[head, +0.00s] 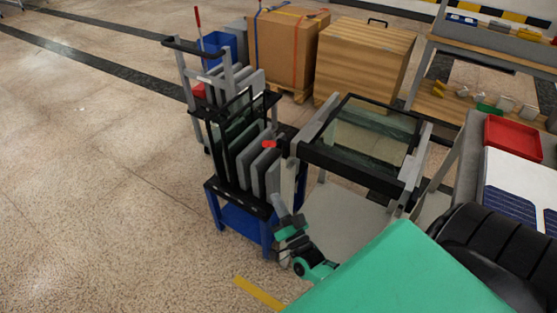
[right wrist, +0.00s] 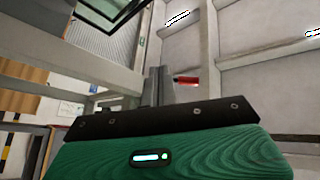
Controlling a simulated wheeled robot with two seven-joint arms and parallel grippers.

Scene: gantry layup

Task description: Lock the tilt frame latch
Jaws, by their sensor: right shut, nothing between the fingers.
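The tilt frame (head: 318,158) is a black-edged frame with a glass pane on grey posts, right of centre in the head view. A small red handle (head: 270,143), apparently the latch, sticks out at its left side. In the right wrist view the red handle (right wrist: 186,81) shows just right of my fingertips. My right gripper (head: 279,199) is shut and empty, pointing up below the handle; its grey fingers also show in the right wrist view (right wrist: 157,72). I cannot tell whether they touch the handle. The latch's base is hidden. My left gripper is out of view.
A black and blue cart (head: 240,222) holding grey panels stands close left of the frame and my gripper. A bench with a red tray (head: 513,138) and solar panels is at right. Floor at far left is clear.

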